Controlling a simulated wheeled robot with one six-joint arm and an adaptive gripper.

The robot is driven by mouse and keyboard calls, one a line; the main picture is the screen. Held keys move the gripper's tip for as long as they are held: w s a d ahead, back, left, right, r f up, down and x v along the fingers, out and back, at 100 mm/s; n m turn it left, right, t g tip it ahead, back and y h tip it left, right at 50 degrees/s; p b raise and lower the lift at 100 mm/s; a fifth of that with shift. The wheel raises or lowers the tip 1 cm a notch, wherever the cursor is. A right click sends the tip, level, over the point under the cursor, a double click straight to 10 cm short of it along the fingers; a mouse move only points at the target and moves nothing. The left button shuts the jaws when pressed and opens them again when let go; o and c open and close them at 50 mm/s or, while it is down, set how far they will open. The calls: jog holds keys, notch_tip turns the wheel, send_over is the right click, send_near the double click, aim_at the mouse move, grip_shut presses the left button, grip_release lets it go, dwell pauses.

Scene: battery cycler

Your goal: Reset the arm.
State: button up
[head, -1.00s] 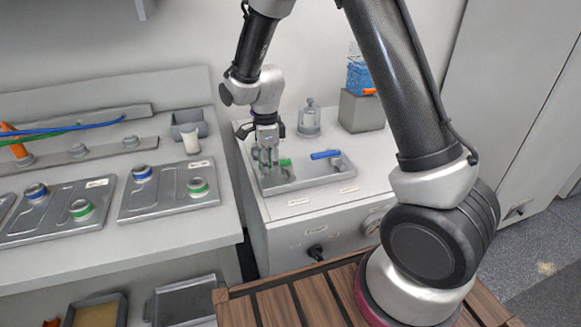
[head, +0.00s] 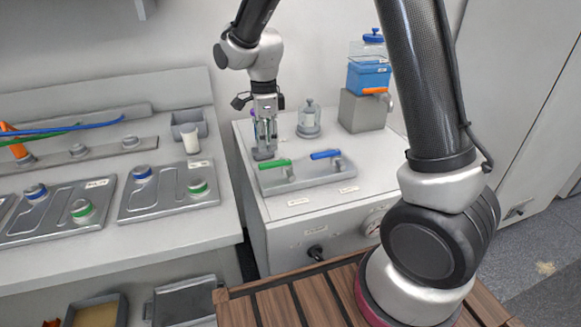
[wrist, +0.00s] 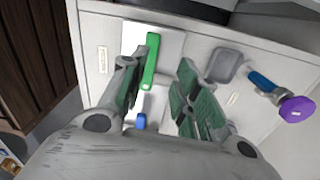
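My gripper (head: 264,146) points down just behind the left part of a grey tray (head: 312,178) on the white cabinet. In the wrist view, its two fingers (wrist: 158,68) are spread apart with nothing held between them. A green handle (head: 275,164) lies at the left of the tray, and a blue handle (head: 325,154) at its right. The green handle also shows beyond the fingers in the wrist view (wrist: 151,60), apart from them. My arm is bent over the cabinet.
A glass jar (head: 309,120) stands right of my gripper, and a blue container (head: 368,77) on a grey block (head: 364,111) further right. On the left bench are flat grey plates (head: 168,190) with knobs and a white cup (head: 191,139). Space above the tray is free.

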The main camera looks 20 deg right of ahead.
jog(key=n, duration=0.3)
jog(key=shift+s+d, duration=0.1)
jog(key=shift+s, duration=0.15)
jog(key=s+d+r+n+t, duration=0.2)
jog(key=s+d+r+n, duration=0.6)
jog(key=s+d, duration=0.2)
jog(key=s+d+r+n+t, duration=0.2)
jog(key=s+d+r+n, duration=0.6)
jog(key=s, duration=0.7)
jog(key=shift+s+d+r, duration=0.2)
jog(key=shift+d+r, duration=0.25)
jog(key=shift+d, duration=0.55)
jog(key=shift+a, duration=0.1)
